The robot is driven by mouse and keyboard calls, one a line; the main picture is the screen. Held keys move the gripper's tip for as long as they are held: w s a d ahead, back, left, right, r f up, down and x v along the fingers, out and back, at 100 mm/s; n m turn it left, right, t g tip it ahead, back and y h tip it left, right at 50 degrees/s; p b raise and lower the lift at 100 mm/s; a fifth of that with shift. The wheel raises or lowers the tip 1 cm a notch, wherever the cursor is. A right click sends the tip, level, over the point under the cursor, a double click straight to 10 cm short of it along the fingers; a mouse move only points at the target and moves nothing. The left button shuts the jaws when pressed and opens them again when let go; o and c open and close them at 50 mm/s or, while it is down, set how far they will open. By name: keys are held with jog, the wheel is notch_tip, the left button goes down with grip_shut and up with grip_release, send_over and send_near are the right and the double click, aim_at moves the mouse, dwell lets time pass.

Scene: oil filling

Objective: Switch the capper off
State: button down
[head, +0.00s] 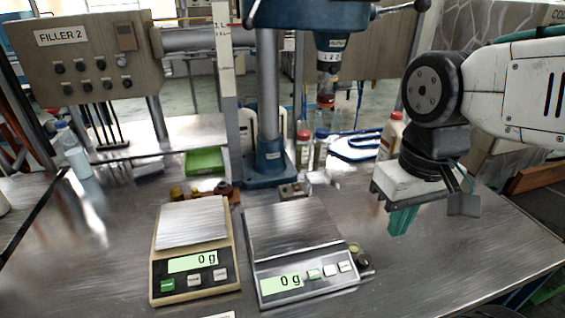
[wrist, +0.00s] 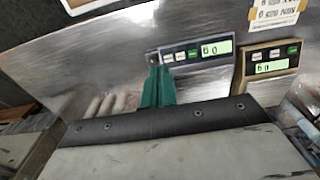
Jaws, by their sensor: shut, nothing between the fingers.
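The blue capper stands at the back middle of the steel table, with a blue head (head: 310,15) on a grey column (head: 267,90) and a blue foot (head: 268,170). A small box with what look like buttons (head: 292,191) sits on the table just in front and right of the foot; I cannot read its state. My gripper (head: 403,221) has green fingers, shut and empty, pointing down over the right part of the table, right of and nearer than the box. The wrist view shows the green fingers (wrist: 157,88) too; the box is not clear there.
A beige scale (head: 193,225) and a silver scale (head: 295,232), both reading 0 g, fill the front middle. Small round parts (head: 360,256) lie right of the silver scale. Bottles (head: 393,135) and a blue frame (head: 355,146) stand behind. The right front table is clear.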

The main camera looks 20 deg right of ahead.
jog(key=w+f+g, duration=0.2)
jog(key=w, duration=1.5)
jog(key=t, duration=0.1)
send_over(296, 184)
notch_tip(296, 184, down, 4)
jog(key=f, duration=0.1)
jog(key=shift+w+r, duration=0.1)
jog(key=shift+r, duration=0.15)
notch_tip(296, 184, down, 14)
jog(key=shift+f, duration=0.1)
